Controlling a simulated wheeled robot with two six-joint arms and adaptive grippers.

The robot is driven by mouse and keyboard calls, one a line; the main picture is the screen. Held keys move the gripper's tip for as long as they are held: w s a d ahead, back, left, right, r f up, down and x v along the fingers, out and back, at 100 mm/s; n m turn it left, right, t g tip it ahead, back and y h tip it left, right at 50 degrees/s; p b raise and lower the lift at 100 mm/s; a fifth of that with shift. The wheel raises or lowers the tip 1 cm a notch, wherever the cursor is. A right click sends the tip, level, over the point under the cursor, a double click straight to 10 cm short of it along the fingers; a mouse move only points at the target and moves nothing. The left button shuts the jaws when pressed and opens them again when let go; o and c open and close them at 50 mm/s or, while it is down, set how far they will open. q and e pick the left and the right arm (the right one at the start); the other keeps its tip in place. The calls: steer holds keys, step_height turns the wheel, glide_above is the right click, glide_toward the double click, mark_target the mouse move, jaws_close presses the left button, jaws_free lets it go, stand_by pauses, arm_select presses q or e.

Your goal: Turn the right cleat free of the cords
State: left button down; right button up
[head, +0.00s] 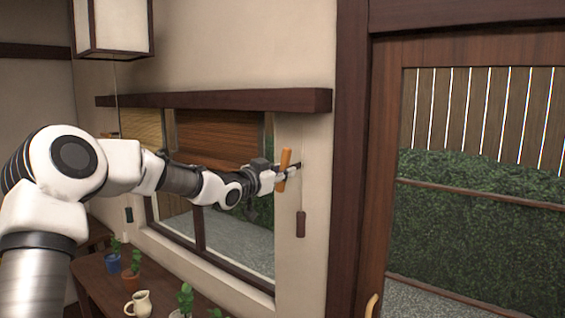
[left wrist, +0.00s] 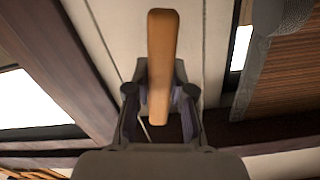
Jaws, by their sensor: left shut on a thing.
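The right cleat (head: 285,161) is an orange-brown wooden bar on the wall strip right of the window. It stands nearly upright, tilted slightly. My left gripper (head: 281,177) is shut on it. In the left wrist view the cleat (left wrist: 161,50) lies lengthwise between the fingers (left wrist: 160,100), which hide its sides. A thin cord (head: 303,190) hangs beside the cleat, ending in a brown wooden pull (head: 300,224). I cannot tell whether any cord still touches the cleat. My right gripper is not in view.
A dark wooden ledge (head: 230,100) runs above the window with a partly lowered brown blind (head: 215,135). Below stands a wooden table (head: 105,285) with small potted plants and a cream jug (head: 138,303). A door frame (head: 347,150) rises to the right.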

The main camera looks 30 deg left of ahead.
arm_select(q)
steer(key=shift+r+n+p, duration=0.4)
steer(key=shift+n+p, duration=0.2)
steer(key=shift+n, duration=0.3)
steer(key=shift+f+n, duration=0.1)
steer(key=shift+n, duration=0.2)
steer(key=shift+f, duration=0.1)
steer(key=c, duration=1.2)
jaws_free()
steer(key=shift+o, duration=1)
steer(key=shift+w+f, duration=0.15)
steer(key=shift+f, duration=0.05)
